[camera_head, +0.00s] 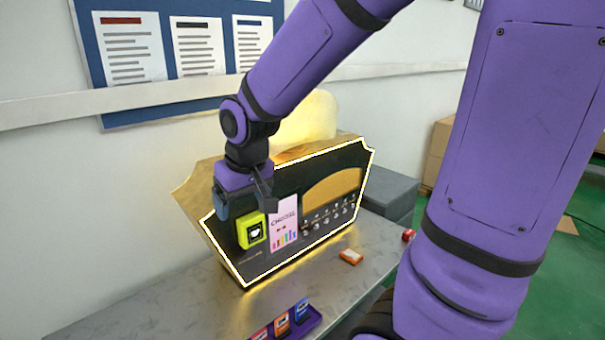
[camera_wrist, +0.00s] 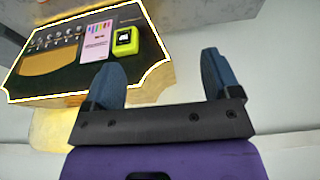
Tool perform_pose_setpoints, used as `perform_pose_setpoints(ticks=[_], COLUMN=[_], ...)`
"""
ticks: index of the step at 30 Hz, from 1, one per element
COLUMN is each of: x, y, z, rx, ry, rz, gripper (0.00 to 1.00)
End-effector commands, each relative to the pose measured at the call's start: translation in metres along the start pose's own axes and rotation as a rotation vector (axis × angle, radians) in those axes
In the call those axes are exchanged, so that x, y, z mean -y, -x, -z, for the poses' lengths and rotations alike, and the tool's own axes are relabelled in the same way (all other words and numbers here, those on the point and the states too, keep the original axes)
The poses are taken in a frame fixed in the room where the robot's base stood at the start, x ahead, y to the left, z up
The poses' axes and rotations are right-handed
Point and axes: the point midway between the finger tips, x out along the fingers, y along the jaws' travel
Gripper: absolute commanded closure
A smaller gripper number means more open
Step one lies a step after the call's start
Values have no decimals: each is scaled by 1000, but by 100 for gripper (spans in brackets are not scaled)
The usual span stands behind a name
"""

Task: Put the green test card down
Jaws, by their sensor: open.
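My gripper (camera_head: 246,205) is open, in front of the upper left part of the black vending machine (camera_head: 290,185). In the wrist view, the two blue fingers of my gripper (camera_wrist: 160,68) stand apart with nothing between them. I cannot make out a green test card in either view. A yellow-green box with a dark square and a white mark (camera_head: 251,230) is on the machine's front, just below my gripper. It also shows in the wrist view (camera_wrist: 126,40), beyond the left finger and apart from it.
A purple tray (camera_head: 313,325) with red, orange and blue items is at the table's front. A small orange-and-white item (camera_head: 350,257) lies on the grey table (camera_head: 190,305). A red item (camera_head: 408,235) is near the right edge. A pink-and-white chart (camera_head: 283,222) is beside the yellow-green box.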

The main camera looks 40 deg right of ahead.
Motion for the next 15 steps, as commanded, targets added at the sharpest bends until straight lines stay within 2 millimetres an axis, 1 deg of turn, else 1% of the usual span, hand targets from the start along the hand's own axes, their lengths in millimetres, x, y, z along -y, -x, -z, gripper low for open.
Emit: perform_pose_setpoints(ticks=[1,6,8,12,15], x=[-3,-9,-11,-15,-17], y=[17,63,78,108,124], z=[-6,-33,-44,-72,-90], rx=[-22,-66,-82,-116,-138], ry=[-2,0,0,2,6], rz=[1,3,4,6,7], gripper=[18,18,18,18,18])
